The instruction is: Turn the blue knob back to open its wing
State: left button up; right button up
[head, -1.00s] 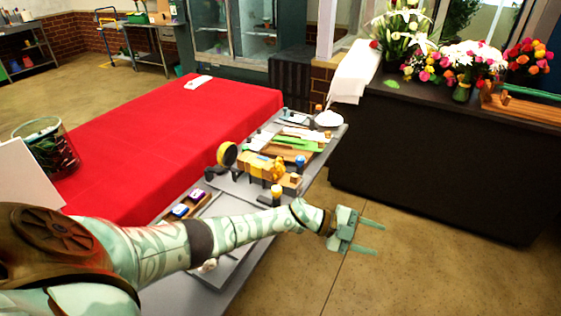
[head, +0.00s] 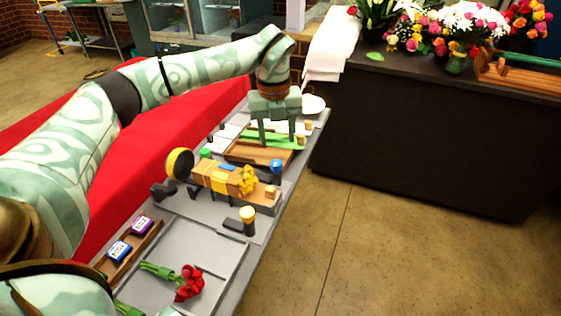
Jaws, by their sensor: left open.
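The blue knob (head: 276,165) stands upright at the right end of a fixture on the narrow grey bench. My left gripper (head: 277,138) is open and points down, beyond the blue knob in the picture, over a wooden tray with green stems (head: 272,140). It is apart from the knob. My right gripper is not in view.
Red flowers (head: 188,284) lie in a grey tray (head: 208,248). Purple and blue boxes (head: 119,251) sit at the left. Floor at right is clear.

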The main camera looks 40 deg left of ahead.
aim_at(276, 162)
pick_arm(q)
jog(key=f, duration=0.2)
jog(key=f+b, duration=0.1)
jog(key=f, duration=0.1)
jog(key=s+f, duration=0.1)
jog(key=f, duration=0.1)
jog(key=shift+d, duration=0.1)
jog(key=shift+w+a+f+b, duration=0.1)
jog(key=shift+w+f+b, duration=0.15)
jog(key=shift+f, duration=0.3)
jog(key=shift+w+a+f+b, duration=0.1)
jog(key=shift+w+f+b, duration=0.15)
jog(key=shift+f, duration=0.25)
jog(key=shift+s, duration=0.25)
jog(key=shift+w, duration=0.15)
jog(key=c, duration=0.9)
jog(key=shift+c, duration=0.3)
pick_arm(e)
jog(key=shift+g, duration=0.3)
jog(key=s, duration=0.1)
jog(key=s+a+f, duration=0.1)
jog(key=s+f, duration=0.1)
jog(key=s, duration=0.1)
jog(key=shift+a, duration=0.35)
